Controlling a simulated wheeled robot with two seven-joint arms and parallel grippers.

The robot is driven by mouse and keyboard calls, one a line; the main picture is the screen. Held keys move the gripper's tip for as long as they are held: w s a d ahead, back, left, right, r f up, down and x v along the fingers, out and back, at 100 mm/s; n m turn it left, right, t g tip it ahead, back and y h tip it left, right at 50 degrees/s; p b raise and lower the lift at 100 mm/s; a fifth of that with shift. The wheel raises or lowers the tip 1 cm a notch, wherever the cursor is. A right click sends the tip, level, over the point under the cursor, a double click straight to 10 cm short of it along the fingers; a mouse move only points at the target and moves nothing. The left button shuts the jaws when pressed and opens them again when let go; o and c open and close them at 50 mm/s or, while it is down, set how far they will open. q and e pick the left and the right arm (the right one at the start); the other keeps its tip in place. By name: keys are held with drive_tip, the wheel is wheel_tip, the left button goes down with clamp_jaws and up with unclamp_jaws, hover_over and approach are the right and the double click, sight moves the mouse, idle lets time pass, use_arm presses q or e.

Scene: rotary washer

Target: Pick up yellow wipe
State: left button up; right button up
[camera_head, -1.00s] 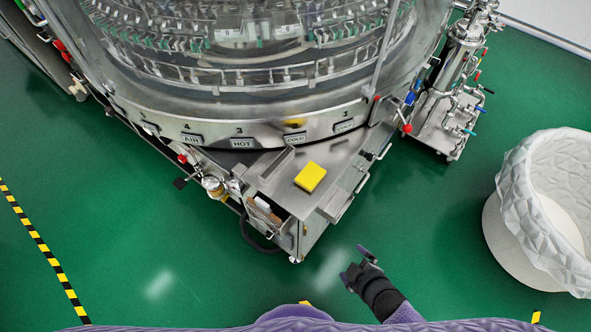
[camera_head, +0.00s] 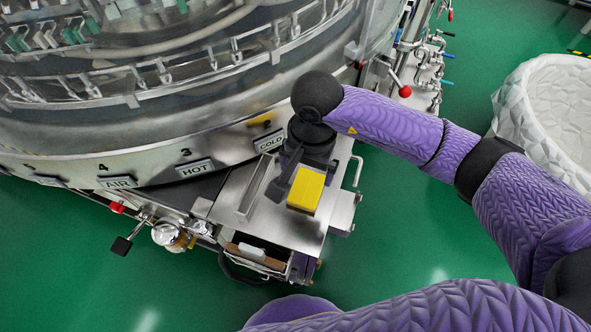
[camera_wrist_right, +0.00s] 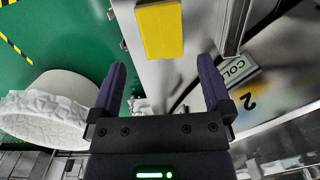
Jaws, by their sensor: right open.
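The yellow wipe (camera_head: 306,189) is a small yellow block lying on the steel shelf (camera_head: 298,232) at the front of the washer. In the right wrist view the wipe (camera_wrist_right: 161,29) is at the top, beyond the fingertips and roughly centred between them. My right gripper (camera_head: 292,172) is over the shelf, close to the wipe's far side. It is open and empty in the right wrist view (camera_wrist_right: 163,75), with a gap between its fingers and the wipe. My left gripper is not in view.
The round washer (camera_head: 150,120) with its COLD, HOT and AIR labels rises directly behind the shelf. A raised metal strip (camera_head: 256,187) stands left of the wipe. A white lined bin (camera_head: 520,110) is at the right. Green floor is open in front.

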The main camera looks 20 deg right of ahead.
sight(306, 191)
drive_tip(key=shift+w+d+f+h, duration=0.3)
drive_tip(key=shift+w+f, duration=0.3)
drive_tip(key=shift+f, duration=0.05)
drive_tip(key=shift+f+b, duration=0.3)
drive_tip(key=shift+f, duration=0.05)
drive_tip(key=f+b, duration=0.2)
drive_tip(key=f, duration=0.2)
drive_tip(key=f+b, duration=0.2)
drive_tip(key=f, duration=0.2)
drive_tip(key=shift+s+a+f+b, duration=0.1)
drive_tip(key=shift+s+f+b, duration=0.1)
drive_tip(key=shift+b, duration=0.1)
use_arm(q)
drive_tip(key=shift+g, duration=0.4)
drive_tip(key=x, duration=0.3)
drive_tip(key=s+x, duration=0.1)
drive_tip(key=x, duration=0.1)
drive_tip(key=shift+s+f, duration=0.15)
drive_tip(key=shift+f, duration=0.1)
use_arm(e)
drive_tip(key=shift+r, duration=0.1)
drive_tip(key=c, duration=0.9)
use_arm(q)
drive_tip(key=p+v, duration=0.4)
drive_tip(key=p, duration=0.1)
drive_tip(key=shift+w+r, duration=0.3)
use_arm(e)
wheel_tip(306, 191, up, 10)
